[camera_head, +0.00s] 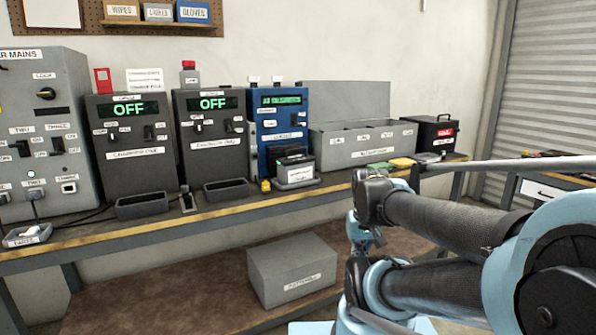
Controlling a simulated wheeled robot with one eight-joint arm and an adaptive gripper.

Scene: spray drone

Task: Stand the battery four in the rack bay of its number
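A dark battery-like block (291,159) with a green strip on top stands on the workbench, in front of a blue charger (264,120) with a lit green display. A white label (300,175) shows on the front there, too small to read. A long grey rack-like box (361,154) with several small labels along its front stands to the right of the charger, its lid raised behind. I cannot read the bay numbers or see into the bays. My folded arm fills the lower right. I cannot make out my gripper.
The bench edge (120,233) runs across the view. Two grey chargers (131,170) reading OFF have black trays (143,205) in front. A black box (434,133) stands beyond the rack. A grey box (290,273) sits on the lower shelf, which is otherwise largely clear.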

